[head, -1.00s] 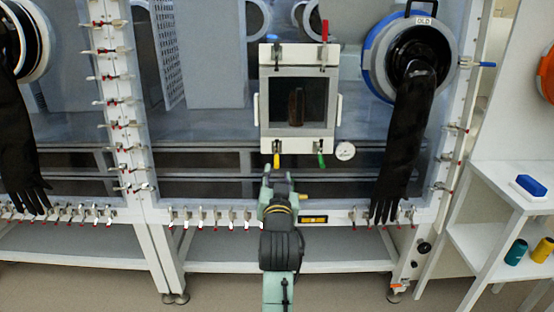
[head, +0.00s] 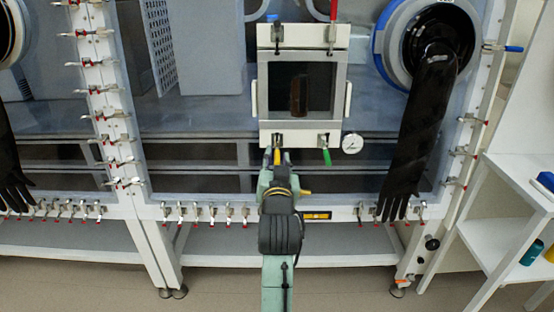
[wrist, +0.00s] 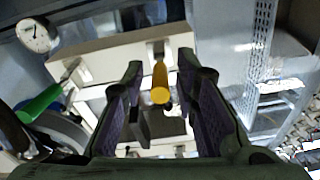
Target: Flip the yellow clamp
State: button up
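The yellow clamp (head: 277,157) is at the lower left corner of the small square hatch (head: 302,138), its handle hanging down. In the wrist view the yellow handle (wrist: 160,84) points toward the camera, between the two fingers of my gripper (wrist: 162,95). The fingers are open, with a gap on both sides of the handle. In the head view my gripper (head: 275,162) is just below the hatch, with its tips at the height of the yellow handle and partly covering it.
A green-handled clamp (head: 326,156) is at the hatch's lower right, and a round gauge (head: 352,143) is beside it. A black glove (head: 418,130) hangs at right. Small clamps line the frame's lower edge.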

grip_shut()
dwell(0.6)
